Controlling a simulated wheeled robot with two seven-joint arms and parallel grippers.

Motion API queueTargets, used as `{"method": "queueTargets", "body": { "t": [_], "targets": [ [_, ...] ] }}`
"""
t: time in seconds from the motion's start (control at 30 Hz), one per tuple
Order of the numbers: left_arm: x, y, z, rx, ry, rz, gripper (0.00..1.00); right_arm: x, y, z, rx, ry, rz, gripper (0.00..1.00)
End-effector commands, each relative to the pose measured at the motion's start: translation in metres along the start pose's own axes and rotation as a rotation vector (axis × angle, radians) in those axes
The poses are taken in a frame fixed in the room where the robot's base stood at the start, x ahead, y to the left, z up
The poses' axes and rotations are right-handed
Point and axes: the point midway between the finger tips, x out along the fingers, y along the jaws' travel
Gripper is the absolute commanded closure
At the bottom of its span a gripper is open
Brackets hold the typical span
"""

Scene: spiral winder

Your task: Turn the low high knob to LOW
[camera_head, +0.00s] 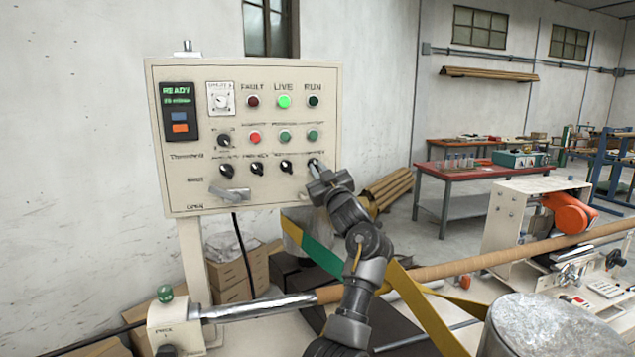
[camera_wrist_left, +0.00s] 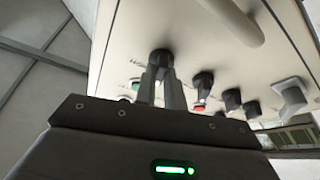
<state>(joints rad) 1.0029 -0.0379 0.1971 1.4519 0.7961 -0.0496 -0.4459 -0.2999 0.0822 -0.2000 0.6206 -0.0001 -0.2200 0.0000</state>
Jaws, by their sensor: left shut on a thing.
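A pale control panel (camera_head: 250,190) faces me in the head view, with a row of black knobs on its lower half. My left gripper (camera_head: 315,167) reaches the right end of that row, covering the knob there. In the left wrist view, the two fingers of my left gripper (camera_wrist_left: 161,85) are shut on a black knob (camera_wrist_left: 160,58), one finger on each side. The knob's pointer is hidden, and I cannot read a LOW or HIGH label. My right gripper is not in view.
Other black knobs (camera_head: 256,169) sit left of the gripper. Red and green buttons (camera_head: 284,135) are above, and a grey lever handle (camera_head: 230,194) is lower left. A long brown tube (camera_head: 500,257) runs below and right of the panel.

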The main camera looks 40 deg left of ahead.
Motion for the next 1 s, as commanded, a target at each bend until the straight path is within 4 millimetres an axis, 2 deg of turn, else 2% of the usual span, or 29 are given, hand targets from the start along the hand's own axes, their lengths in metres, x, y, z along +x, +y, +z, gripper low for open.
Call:
{"method": "queueTargets", "body": {
  "t": [0.03,0.33,0.6,1.0],
  "targets": [
    [-0.002,0.000,0.003,-0.036,-0.002,-0.014,1.00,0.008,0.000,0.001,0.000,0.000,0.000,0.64],
    [-0.001,0.002,0.002,-0.198,-0.002,-0.081,1.00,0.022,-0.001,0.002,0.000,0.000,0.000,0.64],
    [0.000,0.003,0.001,-0.265,-0.002,-0.110,1.00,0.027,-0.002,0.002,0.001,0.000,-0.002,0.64],
    [0.000,0.003,0.000,-0.277,-0.001,-0.115,1.00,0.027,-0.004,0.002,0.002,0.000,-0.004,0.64]
  ]
}}
